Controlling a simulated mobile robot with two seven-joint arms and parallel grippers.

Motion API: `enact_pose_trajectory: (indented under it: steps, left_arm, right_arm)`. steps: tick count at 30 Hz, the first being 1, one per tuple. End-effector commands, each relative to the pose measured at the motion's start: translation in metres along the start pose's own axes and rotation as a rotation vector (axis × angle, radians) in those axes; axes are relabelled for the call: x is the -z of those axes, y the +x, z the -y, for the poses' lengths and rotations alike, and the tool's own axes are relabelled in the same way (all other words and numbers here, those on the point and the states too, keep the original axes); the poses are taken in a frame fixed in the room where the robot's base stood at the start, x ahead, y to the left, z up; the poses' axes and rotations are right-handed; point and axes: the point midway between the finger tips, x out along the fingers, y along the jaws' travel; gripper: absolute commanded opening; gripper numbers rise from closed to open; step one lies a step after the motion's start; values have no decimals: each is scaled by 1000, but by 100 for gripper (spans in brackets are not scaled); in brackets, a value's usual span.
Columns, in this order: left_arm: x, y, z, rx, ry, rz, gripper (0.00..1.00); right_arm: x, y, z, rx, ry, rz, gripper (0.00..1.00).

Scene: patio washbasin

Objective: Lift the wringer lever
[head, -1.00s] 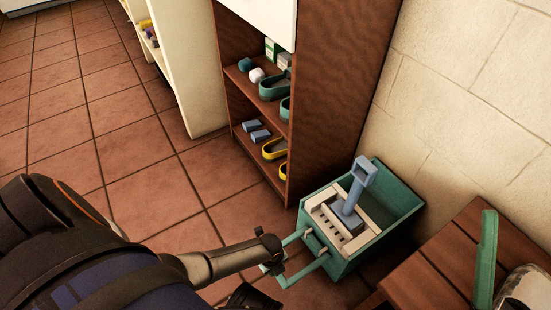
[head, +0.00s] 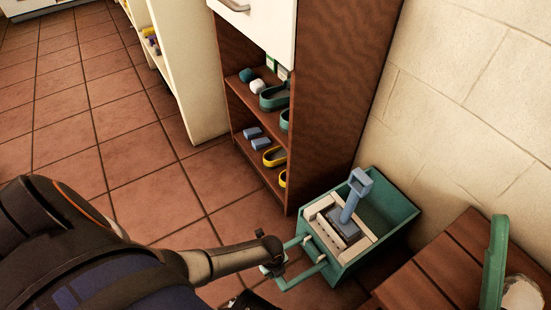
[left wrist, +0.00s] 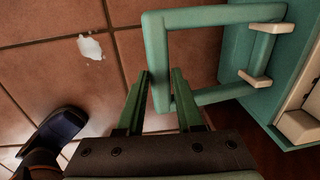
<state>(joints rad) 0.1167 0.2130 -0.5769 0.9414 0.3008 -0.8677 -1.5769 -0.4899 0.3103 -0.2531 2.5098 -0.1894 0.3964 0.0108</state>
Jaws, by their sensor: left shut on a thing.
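The teal bucket (head: 376,250) stands on the tiled floor beside the wooden cabinet, with a cream wringer (head: 325,232) across its near-left side. A teal U-shaped lever (head: 308,277) sticks out low from the wringer side, roughly level. It also shows in the left wrist view (left wrist: 217,97), hinged at cream brackets. My left gripper (head: 272,262) is at the lever's outer end. In the left wrist view its green fingers (left wrist: 160,88) straddle the outer bar and are shut on it. A blue upright piece (head: 352,200) rises from the wringer. My right gripper is not in view.
The cabinet (head: 335,90) stands behind the bucket, its shelves holding teal and yellow trays. A slatted wooden bench (head: 440,265) with a teal upright piece (head: 495,262) is close at the right. The stone wall (head: 470,110) is behind. Open tiled floor (head: 110,140) lies left.

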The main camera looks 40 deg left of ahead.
Motion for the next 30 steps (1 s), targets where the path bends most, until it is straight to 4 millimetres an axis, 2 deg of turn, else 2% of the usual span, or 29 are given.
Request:
enact_pose_trajectory:
  steps: [1, 9, 13, 21, 30]
  left_arm:
    - [-1, -15, 17, -18, 1, 2, 0]
    - [0, -41, 34, -221, 0, 1, 0]
    - [0, -51, 44, -208, 1, 0, 0]
    - [2, -63, 57, -207, 0, -2, 0]
    - [2, -65, 61, -206, 0, -4, 0]
  right_arm:
    - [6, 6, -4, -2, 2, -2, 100]
    - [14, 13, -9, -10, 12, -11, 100]
    - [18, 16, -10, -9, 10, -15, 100]
    - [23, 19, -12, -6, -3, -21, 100]
    - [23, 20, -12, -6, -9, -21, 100]
